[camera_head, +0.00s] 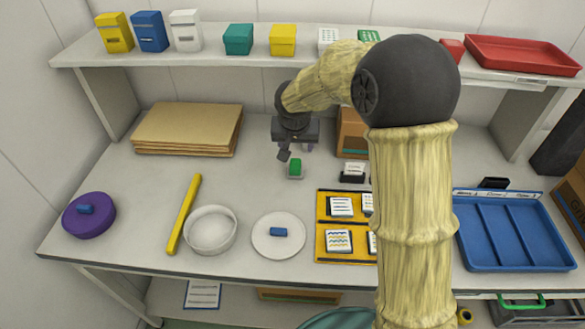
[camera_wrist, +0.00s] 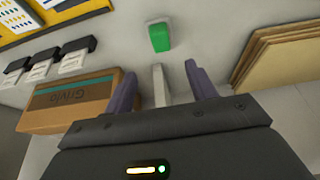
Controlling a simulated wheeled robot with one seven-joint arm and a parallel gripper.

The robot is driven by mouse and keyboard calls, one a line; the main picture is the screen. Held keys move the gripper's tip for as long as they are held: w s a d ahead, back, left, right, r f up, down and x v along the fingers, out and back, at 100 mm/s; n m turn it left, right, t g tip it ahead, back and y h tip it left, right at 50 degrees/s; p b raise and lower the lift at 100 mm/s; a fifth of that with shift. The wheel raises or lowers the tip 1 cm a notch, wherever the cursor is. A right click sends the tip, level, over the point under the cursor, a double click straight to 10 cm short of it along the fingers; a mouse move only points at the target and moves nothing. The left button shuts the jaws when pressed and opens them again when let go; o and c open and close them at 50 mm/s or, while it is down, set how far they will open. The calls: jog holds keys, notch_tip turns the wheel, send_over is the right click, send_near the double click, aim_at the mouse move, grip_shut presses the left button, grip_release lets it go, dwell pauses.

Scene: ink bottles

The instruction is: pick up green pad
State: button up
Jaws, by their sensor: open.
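The green pad (camera_head: 295,167) is a small green block on a pale base, on the table in the middle of the head view. In the wrist view the green pad (camera_wrist: 160,38) is beyond the fingertips, near the top centre. My gripper (camera_head: 297,151) is just behind and above it in the head view, apart from it. In the wrist view my gripper (camera_wrist: 161,70) has its two purple fingers spread. A pale strip (camera_wrist: 160,86) shows between them; I cannot tell what it is.
A cardboard box (camera_wrist: 70,103) and black-and-white stamps (camera_head: 353,172) are near my gripper. A cardboard stack (camera_head: 188,128) lies left, a white plate (camera_head: 278,248) in front. A shelf (camera_head: 215,62) spans the back. Table around the pad is mostly clear.

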send_over(295, 163)
jog(key=s, duration=0.2)
jog(key=f, duration=0.5)
jog(key=shift+w+d, duration=0.1)
jog(key=shift+d, duration=0.1)
jog(key=shift+a+f, duration=0.1)
jog(key=shift+f, duration=0.2)
jog(key=shift+a, duration=0.1)
jog(key=shift+r, duration=0.15)
jog(key=shift+d+f, duration=0.2)
jog(key=shift+d, duration=0.1)
jog(key=x, duration=0.2)
jog(key=p+x, duration=0.1)
jog(key=x, duration=0.1)
jog(key=shift+s+a+f, duration=0.1)
jog(key=shift+s+a, duration=0.2)
jog(key=shift+s, duration=0.05)
jog(key=shift+w+f, duration=0.2)
jog(key=shift+f, duration=0.25)
jog(key=shift+a, duration=0.1)
jog(key=shift+w, duration=0.2)
